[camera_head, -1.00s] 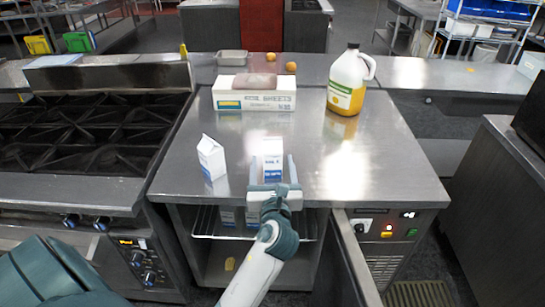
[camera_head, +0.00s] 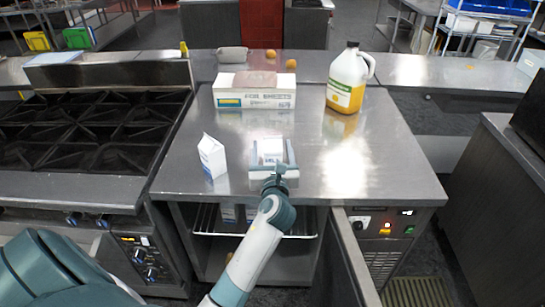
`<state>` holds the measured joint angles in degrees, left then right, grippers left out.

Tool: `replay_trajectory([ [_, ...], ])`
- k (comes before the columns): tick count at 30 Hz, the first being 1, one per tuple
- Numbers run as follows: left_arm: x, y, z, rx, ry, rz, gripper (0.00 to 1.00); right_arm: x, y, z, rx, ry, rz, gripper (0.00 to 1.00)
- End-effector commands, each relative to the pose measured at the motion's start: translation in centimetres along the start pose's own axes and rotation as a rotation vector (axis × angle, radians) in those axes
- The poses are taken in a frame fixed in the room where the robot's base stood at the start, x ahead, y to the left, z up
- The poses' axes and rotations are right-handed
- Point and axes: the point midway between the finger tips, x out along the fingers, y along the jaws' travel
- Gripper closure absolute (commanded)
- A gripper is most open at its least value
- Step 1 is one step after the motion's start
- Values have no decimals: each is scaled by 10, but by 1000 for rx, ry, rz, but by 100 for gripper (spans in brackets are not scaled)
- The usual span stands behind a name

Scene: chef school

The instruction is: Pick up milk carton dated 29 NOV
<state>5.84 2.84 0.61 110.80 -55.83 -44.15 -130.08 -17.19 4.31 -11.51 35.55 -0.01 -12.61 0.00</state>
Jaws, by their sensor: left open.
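Two small white milk cartons with blue print are on the steel counter. One carton (camera_head: 212,156) stands upright to the left, clear of the gripper. The other carton (camera_head: 271,149) is between the fingers of my left gripper (camera_head: 272,144), near the counter's front edge, partly hidden by the gripper. The gripper is open, with one finger on each side of this carton. I cannot tell whether the fingers touch it. The dates are too small to read. My right gripper is not in view.
Behind the cartons are a white box (camera_head: 254,98) and a jug of yellow liquid (camera_head: 347,82). A stove (camera_head: 80,130) adjoins on the left. The counter's right part (camera_head: 385,155) is clear. Below, an open door (camera_head: 352,262) sticks out in front.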

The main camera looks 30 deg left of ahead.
Motion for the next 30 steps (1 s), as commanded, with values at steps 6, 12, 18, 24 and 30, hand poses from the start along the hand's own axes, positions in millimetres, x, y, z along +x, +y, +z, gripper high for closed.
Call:
replay_trajectory([
  [6, 27, -4, 0, 0, 1, 1, 33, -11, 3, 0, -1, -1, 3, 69],
  [12, 40, -3, -2, 0, 1, 1, 33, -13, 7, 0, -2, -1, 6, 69],
  [18, 40, -3, -3, -1, 1, 0, 33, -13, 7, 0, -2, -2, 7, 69],
  [24, 40, -3, -3, 0, 1, 0, 33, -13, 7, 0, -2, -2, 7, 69],
  [30, 40, -3, -3, 0, 1, 0, 67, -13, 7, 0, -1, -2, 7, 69],
])
